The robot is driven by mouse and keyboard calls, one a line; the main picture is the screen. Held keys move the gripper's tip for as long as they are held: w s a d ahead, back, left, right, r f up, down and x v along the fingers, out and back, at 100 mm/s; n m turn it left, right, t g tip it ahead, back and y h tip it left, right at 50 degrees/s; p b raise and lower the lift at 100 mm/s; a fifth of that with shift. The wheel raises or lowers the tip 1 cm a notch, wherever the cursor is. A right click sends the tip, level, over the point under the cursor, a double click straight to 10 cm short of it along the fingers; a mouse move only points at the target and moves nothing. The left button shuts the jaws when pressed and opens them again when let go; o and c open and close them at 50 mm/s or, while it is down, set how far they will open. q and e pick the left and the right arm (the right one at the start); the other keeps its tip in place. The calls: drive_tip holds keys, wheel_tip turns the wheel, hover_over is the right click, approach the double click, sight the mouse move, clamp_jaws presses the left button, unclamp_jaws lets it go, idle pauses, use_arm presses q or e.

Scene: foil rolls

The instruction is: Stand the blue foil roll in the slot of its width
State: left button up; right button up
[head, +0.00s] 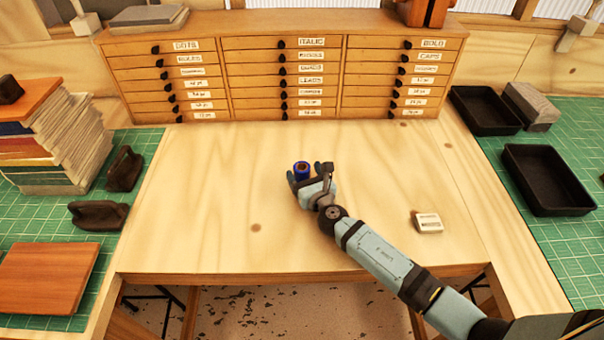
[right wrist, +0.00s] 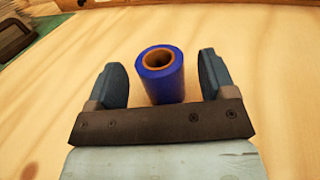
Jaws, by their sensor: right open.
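The blue foil roll (head: 302,171) stands upright on the wooden table, with its brown hollow core facing up. In the right wrist view the roll (right wrist: 166,84) is between the two fingers, with gaps on both sides. My right gripper (head: 310,172) is open around it and does not appear to touch it. A small pale block (head: 428,222) with darker markings or slots lies to the right on the table. It is too small to make out slot widths. My left gripper is not in view.
A wooden drawer cabinet (head: 285,82) lines the back of the table. Black trays (head: 548,205) sit on the right green mat. Stacked books (head: 50,140) and dark tools (head: 98,214) are at left. The tabletop between is mostly clear.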

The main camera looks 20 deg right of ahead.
drive_tip(key=shift+w+a, duration=0.2)
drive_tip(key=shift+w, duration=1.2)
drive_tip(key=c, duration=1.1)
drive_tip(key=shift+r, duration=0.1)
